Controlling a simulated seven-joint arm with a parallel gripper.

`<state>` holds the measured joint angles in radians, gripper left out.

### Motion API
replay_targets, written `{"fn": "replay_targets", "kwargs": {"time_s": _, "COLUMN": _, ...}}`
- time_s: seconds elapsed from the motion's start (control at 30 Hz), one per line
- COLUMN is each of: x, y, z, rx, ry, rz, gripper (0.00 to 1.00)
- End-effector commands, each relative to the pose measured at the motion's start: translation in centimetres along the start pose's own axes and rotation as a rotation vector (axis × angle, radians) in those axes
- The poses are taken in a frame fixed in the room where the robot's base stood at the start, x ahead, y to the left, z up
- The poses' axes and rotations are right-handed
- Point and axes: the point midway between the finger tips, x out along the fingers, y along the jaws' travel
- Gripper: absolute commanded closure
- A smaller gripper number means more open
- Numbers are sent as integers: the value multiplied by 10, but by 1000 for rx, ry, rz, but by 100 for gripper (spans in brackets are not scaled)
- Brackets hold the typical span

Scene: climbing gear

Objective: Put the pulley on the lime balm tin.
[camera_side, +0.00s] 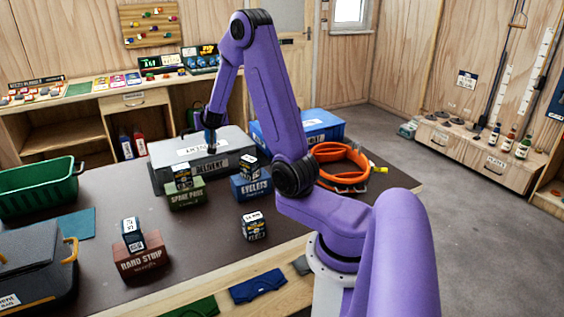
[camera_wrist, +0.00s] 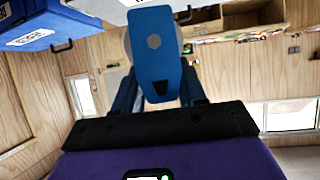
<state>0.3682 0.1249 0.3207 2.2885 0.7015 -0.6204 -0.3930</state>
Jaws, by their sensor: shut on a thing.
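The pulley (camera_wrist: 153,52) is a blue plate with a rounded end and a grey round centre, seen close up in the wrist view. My gripper (camera_wrist: 158,88) is shut on it, with a dark finger on each side. In the side view my gripper (camera_side: 209,112) points down above the grey case, and the blue pulley (camera_side: 211,121) shows small below it. I cannot tell whether the pulley touches the case lid. I cannot make out a lime balm tin in either view.
The grey case (camera_side: 165,178) stands at the table's back, with a blue case (camera_side: 322,128) and orange rope (camera_side: 343,178) to its right. Small labelled boxes, including a green one (camera_side: 186,194), stand in front. A green crate (camera_side: 35,190) is at left.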

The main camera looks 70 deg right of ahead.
Motion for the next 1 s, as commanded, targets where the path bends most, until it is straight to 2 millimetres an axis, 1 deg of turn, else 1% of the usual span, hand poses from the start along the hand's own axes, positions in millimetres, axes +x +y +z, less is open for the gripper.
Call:
{"fn": "replay_targets", "kwargs": {"time_s": 0.03, "x": 3, "y": 27, "z": -2, "rx": 20, "ry": 1, "rz": 41, "gripper": 91}}
{"fn": "replay_targets", "kwargs": {"time_s": 0.07, "x": 4, "y": 41, "z": -2, "rx": 32, "ry": 0, "rz": 62, "gripper": 91}}
{"fn": "replay_targets", "kwargs": {"time_s": 0.1, "x": 4, "y": 60, "z": -2, "rx": 47, "ry": 0, "rz": 91, "gripper": 91}}
{"fn": "replay_targets", "kwargs": {"time_s": 0.17, "x": 4, "y": 88, "z": -2, "rx": 70, "ry": 0, "rz": 135, "gripper": 91}}
{"fn": "replay_targets", "kwargs": {"time_s": 0.2, "x": 4, "y": 106, "z": -1, "rx": 85, "ry": -1, "rz": 163, "gripper": 91}}
{"fn": "replay_targets", "kwargs": {"time_s": 0.27, "x": 1, "y": 134, "z": 0, "rx": 108, "ry": -2, "rz": 205, "gripper": 91}}
{"fn": "replay_targets", "kwargs": {"time_s": 0.3, "x": -1, "y": 150, "z": 2, "rx": 122, "ry": -3, "rz": 231, "gripper": 91}}
{"fn": "replay_targets", "kwargs": {"time_s": 0.4, "x": -7, "y": 188, "z": 6, "rx": 156, "ry": -5, "rz": 292, "gripper": 91}}
{"fn": "replay_targets", "kwargs": {"time_s": 0.5, "x": -14, "y": 218, "z": 11, "rx": 185, "ry": -5, "rz": 341, "gripper": 91}}
{"fn": "replay_targets", "kwargs": {"time_s": 0.6, "x": -21, "y": 240, "z": 15, "rx": 206, "ry": -7, "rz": 380, "gripper": 91}}
{"fn": "replay_targets", "kwargs": {"time_s": 0.77, "x": -32, "y": 272, "z": 22, "rx": 239, "ry": -8, "rz": 435, "gripper": 91}}
{"fn": "replay_targets", "kwargs": {"time_s": 0.8, "x": -28, "y": 268, "z": 28, "rx": 234, "ry": -15, "rz": 429, "gripper": 91}}
{"fn": "replay_targets", "kwargs": {"time_s": 1.0, "x": -18, "y": 267, "z": 46, "rx": 233, "ry": -14, "rz": 426, "gripper": 91}}
